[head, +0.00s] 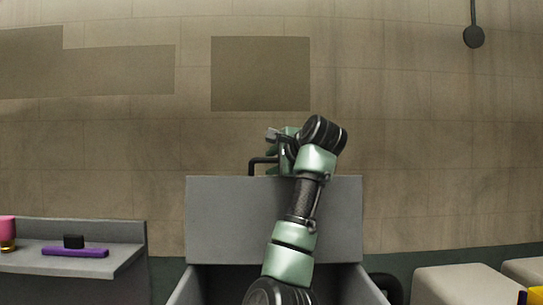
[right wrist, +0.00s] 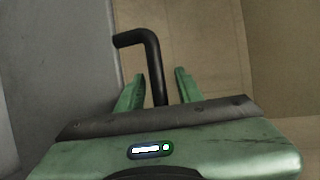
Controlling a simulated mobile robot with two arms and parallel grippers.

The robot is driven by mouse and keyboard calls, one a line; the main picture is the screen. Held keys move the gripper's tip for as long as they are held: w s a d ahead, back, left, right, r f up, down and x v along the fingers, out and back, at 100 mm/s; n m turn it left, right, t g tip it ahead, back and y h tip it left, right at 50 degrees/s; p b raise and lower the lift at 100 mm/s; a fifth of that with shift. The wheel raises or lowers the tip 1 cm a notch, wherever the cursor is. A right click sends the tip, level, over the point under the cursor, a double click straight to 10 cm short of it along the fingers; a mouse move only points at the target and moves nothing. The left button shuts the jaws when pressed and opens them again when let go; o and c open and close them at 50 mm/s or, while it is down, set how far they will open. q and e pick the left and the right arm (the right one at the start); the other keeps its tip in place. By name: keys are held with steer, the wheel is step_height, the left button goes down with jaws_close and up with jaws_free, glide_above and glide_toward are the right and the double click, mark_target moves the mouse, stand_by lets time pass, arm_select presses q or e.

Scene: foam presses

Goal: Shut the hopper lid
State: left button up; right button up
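The grey hopper lid (head: 230,220) stands raised in the middle of the head view, above the open hopper box (head: 350,285). A bent black handle (head: 256,164) sticks out at its top edge. In the right wrist view, the lid (right wrist: 60,60) is the grey panel at left, with the handle (right wrist: 151,60) beside it. My right gripper (head: 276,146) is at the lid's top edge. In the right wrist view, its green fingers (right wrist: 160,82) are apart, one on each side of the handle bar, with visible gaps. My left gripper is out of view.
At left, a grey counter (head: 105,267) carries a purple bar (head: 75,252), a black block (head: 73,241) and a pink-topped item (head: 7,228). Pale blocks (head: 455,285) stand at lower right. A tiled wall (head: 420,130) rises behind.

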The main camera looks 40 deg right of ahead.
steer(key=shift+w+d+f, duration=0.15)
steer(key=shift+w, duration=0.35)
steer(key=shift+s, duration=0.15)
steer(key=c, duration=0.3)
jaws_close()
stand_by(0.6)
